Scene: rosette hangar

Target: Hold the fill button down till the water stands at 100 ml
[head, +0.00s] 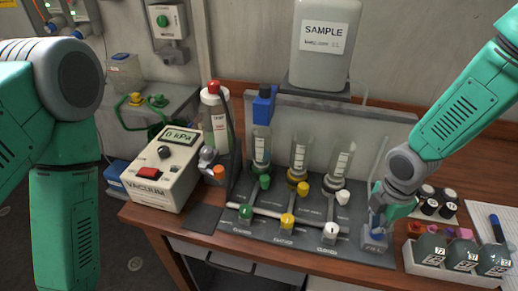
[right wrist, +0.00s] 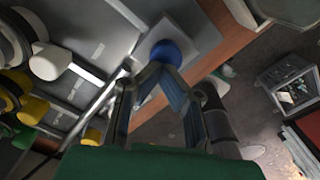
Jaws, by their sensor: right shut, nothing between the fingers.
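A blue round button (right wrist: 165,50) sits on a small grey box (head: 374,243) at the right end of the panel. My right gripper (head: 377,218) points down over this box. In the right wrist view its fingertips (right wrist: 158,75) are together at the near edge of the button, with nothing between them. Whether they touch or press it I cannot tell. A white SAMPLE tank (head: 322,45) stands behind the panel. Clear graduated tubes (head: 299,157) stand on the panel, but their water level is too small to read. My left arm shows at the left, its gripper out of view.
Green, yellow and white valves (head: 287,220) line the panel. A vacuum unit (head: 163,172) stands left. A tray of dark bottles (head: 461,254) and several dark-capped vials (head: 437,203) stand close right of my right gripper. A pen (head: 497,229) lies at the far right.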

